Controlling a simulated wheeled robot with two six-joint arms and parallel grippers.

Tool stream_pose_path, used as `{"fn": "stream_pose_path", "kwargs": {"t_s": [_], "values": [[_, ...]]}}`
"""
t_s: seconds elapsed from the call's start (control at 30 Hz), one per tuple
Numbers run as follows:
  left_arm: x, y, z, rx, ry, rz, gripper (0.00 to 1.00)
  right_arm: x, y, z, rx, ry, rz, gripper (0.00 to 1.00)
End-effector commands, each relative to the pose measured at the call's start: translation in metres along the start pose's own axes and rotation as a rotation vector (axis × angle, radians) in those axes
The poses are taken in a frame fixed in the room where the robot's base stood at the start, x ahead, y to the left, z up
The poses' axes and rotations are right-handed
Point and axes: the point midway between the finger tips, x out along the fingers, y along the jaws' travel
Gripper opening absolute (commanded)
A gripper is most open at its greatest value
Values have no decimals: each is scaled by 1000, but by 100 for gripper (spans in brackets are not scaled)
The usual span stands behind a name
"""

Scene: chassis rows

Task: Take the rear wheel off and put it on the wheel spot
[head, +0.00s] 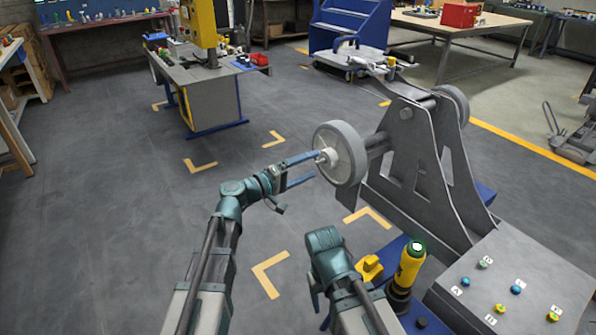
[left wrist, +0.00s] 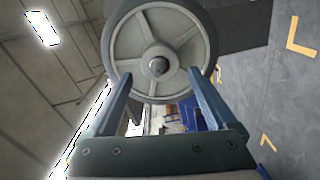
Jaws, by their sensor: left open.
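The rear wheel looks to be the grey spoked wheel (head: 341,153) on the left end of the axle of a grey metal chassis stand (head: 425,165). A pale hub with a dark centre sticks out of it. My left gripper (head: 316,168) is open, its two blue fingers pointing at the hub side of the wheel. In the left wrist view the wheel (left wrist: 160,50) fills the upper middle, and the fingertips (left wrist: 164,78) lie either side below the hub. I cannot tell whether they touch it. My right gripper (head: 322,290) is partly seen low in the head view. I cannot make out the wheel spot.
A second wheel (head: 453,103) sits on the far end of the axle. A yellow and black tool (head: 407,270) stands on a blue base near my right arm. A grey panel with coloured knobs (head: 515,285) is at lower right. Yellow corner marks (head: 270,275) lie on open floor.

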Motion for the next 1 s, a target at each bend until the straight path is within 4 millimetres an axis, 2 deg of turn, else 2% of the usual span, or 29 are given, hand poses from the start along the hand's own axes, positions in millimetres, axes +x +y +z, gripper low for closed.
{"fn": "stream_pose_path", "kwargs": {"t_s": [0.1, 0.4, 0.93, 1.0], "values": [[16, 0, -1, 0, -2, 0, 90, 0, 0, 0, 0, 0, 0, 65], [41, 0, -1, 0, -1, 0, 90, 0, 0, 0, 0, 0, 0, 65], [48, 0, 0, 0, 0, 0, 90, 0, 0, 0, 0, 0, 0, 65], [48, 0, 0, 0, 0, 0, 77, 0, 0, 0, 0, 0, 0, 65]]}}
